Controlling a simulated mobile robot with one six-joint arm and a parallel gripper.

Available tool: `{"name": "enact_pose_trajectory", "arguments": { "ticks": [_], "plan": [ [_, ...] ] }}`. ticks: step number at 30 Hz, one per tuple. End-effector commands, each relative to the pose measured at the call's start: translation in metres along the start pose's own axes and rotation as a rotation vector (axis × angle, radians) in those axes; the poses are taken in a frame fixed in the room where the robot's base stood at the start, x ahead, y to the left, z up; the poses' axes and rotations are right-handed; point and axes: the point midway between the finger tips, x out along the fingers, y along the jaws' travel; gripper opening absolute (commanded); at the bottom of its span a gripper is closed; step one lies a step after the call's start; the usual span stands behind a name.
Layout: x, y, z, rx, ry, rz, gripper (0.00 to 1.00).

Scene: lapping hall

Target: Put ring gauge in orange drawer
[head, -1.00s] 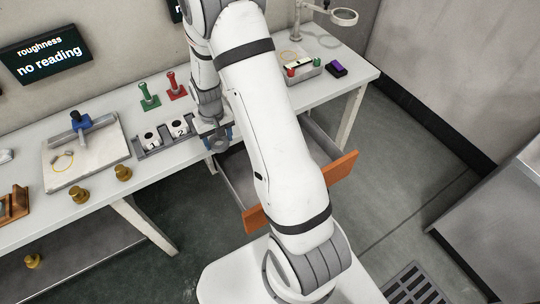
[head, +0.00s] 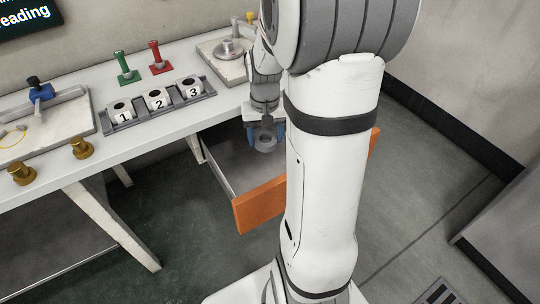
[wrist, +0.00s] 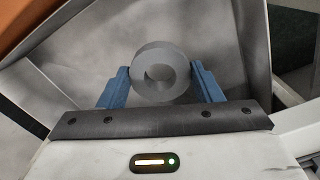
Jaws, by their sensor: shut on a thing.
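The ring gauge (wrist: 176,62) is a thick grey ring with a round hole. In the wrist view it sits between the two blue fingers of my gripper (wrist: 163,85), which are shut on it. In the head view the ring gauge (head: 265,143) hangs below my gripper (head: 264,132), over the open orange drawer (head: 260,204). The drawer has an orange front and a grey metal inside. My arm covers much of its right part. How high the ring is above the drawer floor is hard to tell.
The bench (head: 165,128) runs along the wall above the drawer. A grey rack (head: 160,110) holds cups numbered 1, 2 and 3. A green stand (head: 127,68) and a red stand (head: 159,58) are behind it. Brass knobs (head: 81,148) stand near the bench's front edge.

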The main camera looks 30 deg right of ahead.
Motion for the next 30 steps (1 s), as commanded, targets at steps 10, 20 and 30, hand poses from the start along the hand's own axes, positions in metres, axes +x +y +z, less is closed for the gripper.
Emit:
{"name": "enact_pose_trajectory", "arguments": {
  "ticks": [10, 20, 30],
  "plan": [
    [0.059, 0.001, 0.001, 0.003, -0.005, 0.0, 0.3],
    [0.093, 0.001, 0.001, 0.003, -0.001, 0.0, 0.3],
    [0.123, 0.002, 0.0, 0.003, 0.001, 0.0, 0.3]
  ]
}}
